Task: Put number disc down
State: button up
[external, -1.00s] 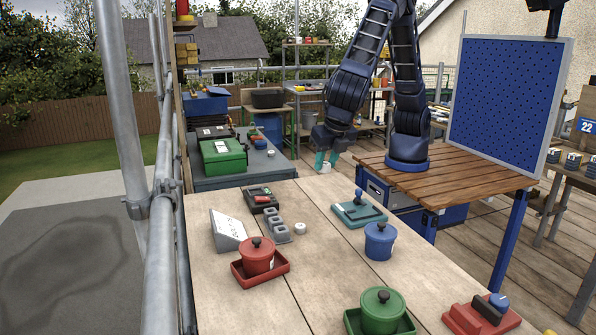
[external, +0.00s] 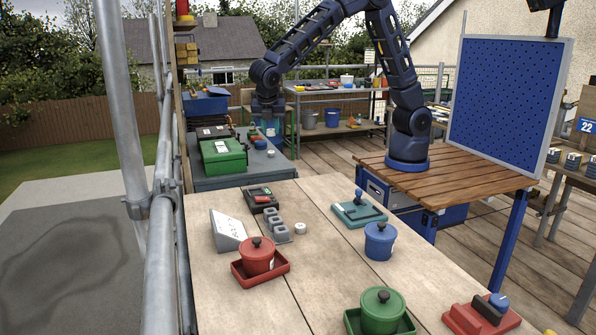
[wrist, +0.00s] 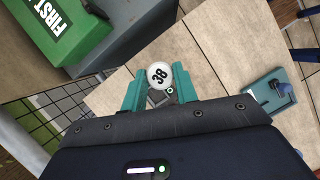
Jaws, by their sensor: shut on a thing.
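My gripper (external: 268,130) is at the far end of the arm, above the back part of the grey side bench (external: 262,166). In the wrist view, its teal fingers (wrist: 159,88) are closed around a white round disc (wrist: 159,74) marked 38. The disc sits between the fingertips with its number facing the camera. In the external view the held disc cannot be made out. Another small white disc (external: 300,228) lies on the wooden table beside a grey stepped block (external: 276,226).
A green first-aid box (external: 223,155) stands on the grey bench, near my gripper. The wooden table (external: 330,270) holds a slanted white plate (external: 228,230), red (external: 256,258), blue (external: 379,242) and green (external: 382,308) lidded pots, and a teal tray (external: 359,212).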

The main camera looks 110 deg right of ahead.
jog(key=s+d+m+g, duration=0.1)
jog(key=s+d+m, duration=0.15)
jog(key=d, duration=0.75)
jog(key=s+d+m, duration=0.2)
jog(key=s+d, duration=0.2)
jog(key=d, duration=0.6)
send_near(276, 164)
jog(key=shift+y, duration=0.4)
jog(key=x, duration=0.6)
jog(key=shift+w+d+r, duration=0.1)
jog(key=shift+w+d, duration=0.1)
jog(key=shift+f+g, duration=0.2)
jog(key=shift+g, duration=0.1)
jog(key=o, duration=0.9)
jog(key=shift+o, duration=0.2)
jog(key=shift+r, duration=0.1)
